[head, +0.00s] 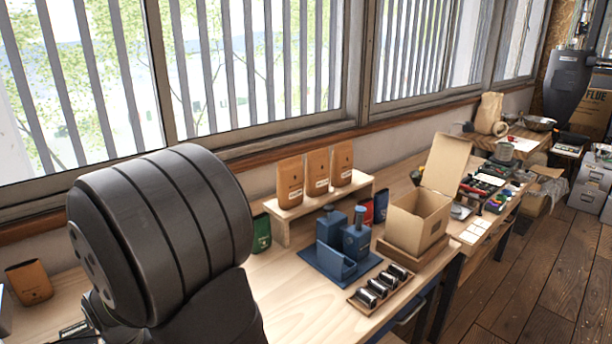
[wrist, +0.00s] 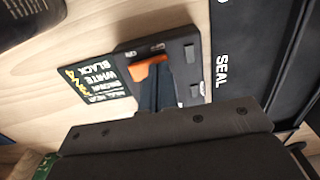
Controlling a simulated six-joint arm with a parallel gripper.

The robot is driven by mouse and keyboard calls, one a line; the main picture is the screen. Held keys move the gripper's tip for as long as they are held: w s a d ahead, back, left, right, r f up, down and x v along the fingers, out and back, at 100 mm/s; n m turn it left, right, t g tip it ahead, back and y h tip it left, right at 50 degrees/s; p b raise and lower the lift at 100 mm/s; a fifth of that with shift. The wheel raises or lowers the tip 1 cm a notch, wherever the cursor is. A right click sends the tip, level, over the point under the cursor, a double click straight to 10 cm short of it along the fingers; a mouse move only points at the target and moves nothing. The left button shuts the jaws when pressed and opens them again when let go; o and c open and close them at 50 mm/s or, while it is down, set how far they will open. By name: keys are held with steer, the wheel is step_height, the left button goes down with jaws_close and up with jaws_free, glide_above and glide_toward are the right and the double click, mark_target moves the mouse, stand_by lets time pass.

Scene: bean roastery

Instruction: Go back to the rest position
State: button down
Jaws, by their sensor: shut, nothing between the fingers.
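My gripper (wrist: 158,92) shows in the wrist view, where its wide dark body fills the bottom of the picture. Its narrow dark fingers look shut with nothing between them. They point toward a small black device with an orange lever (wrist: 150,68) on the light wooden table. I cannot tell how far above the device they are. In the head view my thick dark arm stands large at the left front and hides part of the bench; the gripper itself does not show there.
In the wrist view, a dark label card (wrist: 97,75) and a black SEAL mat (wrist: 240,60) lie nearby. In the head view, the bench holds a wooden riser (head: 325,207) with three brown bags, a blue device (head: 345,245), an open cardboard box (head: 418,222) and a rack (head: 382,287). Windows stand behind.

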step_height(320, 180, up, 6)
steer(key=shift+r, duration=0.2)
steer(key=shift+f, duration=0.1)
step_height(320, 180, down, 5)
steer(key=shift+f, duration=0.4)
steer(key=w+d+r, duration=0.1)
steer(key=w+r, duration=0.1)
steer(key=r, duration=1.2)
steer(key=w+d+r+g+y, duration=0.1)
steer(key=w+d+r, duration=0.1)
steer(key=r, duration=1.3)
steer(key=shift+d, duration=0.3)
steer(key=shift+f, duration=0.15)
